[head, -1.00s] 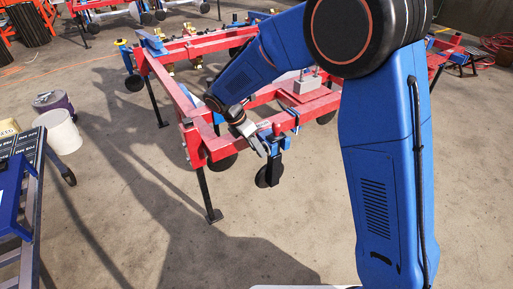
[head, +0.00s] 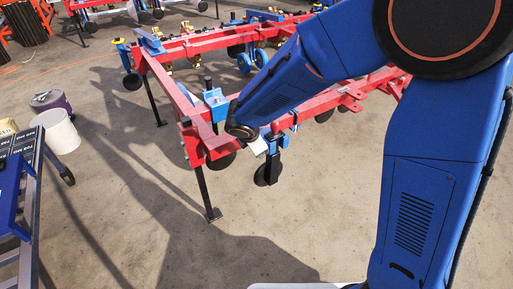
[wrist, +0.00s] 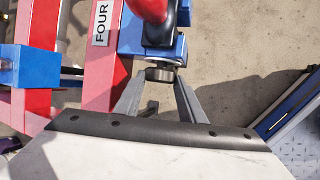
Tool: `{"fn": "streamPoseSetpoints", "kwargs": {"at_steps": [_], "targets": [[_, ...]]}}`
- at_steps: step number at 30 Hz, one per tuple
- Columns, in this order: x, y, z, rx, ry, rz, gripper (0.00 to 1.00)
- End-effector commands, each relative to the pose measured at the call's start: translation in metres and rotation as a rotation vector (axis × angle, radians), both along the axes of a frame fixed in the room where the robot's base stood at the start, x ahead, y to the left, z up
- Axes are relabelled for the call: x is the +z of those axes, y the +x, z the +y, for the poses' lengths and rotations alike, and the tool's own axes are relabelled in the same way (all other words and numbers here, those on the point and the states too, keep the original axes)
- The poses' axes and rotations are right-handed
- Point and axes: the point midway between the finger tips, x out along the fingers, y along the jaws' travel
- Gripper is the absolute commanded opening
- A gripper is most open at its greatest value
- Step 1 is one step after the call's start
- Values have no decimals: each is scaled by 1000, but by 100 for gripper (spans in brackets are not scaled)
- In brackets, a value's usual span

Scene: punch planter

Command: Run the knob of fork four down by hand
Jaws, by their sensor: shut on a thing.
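In the wrist view the red beam carries a white label reading FOUR (wrist: 102,22). Beside it is a blue fork block (wrist: 152,42), with a dark part and a red rounded part over it. A short dark knob (wrist: 160,75) shows at the block's near edge. My gripper (wrist: 160,82) has its two grey fingers on either side of the knob and is shut on it. In the head view my gripper (head: 258,147) is at the front corner of the red frame, by the blue fork (head: 273,158); my arm hides the knob there.
The red planter frame (head: 163,85) stands on black legs. A black disc (head: 268,173) hangs below the fork. A blue box (head: 216,101) sits on the frame behind. A cart (head: 30,190) and a white bucket (head: 58,132) are at left. The concrete floor in front is clear.

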Motion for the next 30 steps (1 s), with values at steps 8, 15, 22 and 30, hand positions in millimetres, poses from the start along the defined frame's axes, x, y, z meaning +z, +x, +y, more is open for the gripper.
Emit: {"fn": "streamPoseSetpoints", "kwargs": {"at_steps": [8,15,22,30], "targets": [[0,-1,0,0,21,-31,14],[0,0,0,-1,23,-33,14],[0,0,0,0,22,-33,55],[0,-1,0,0,21,-33,55]]}}
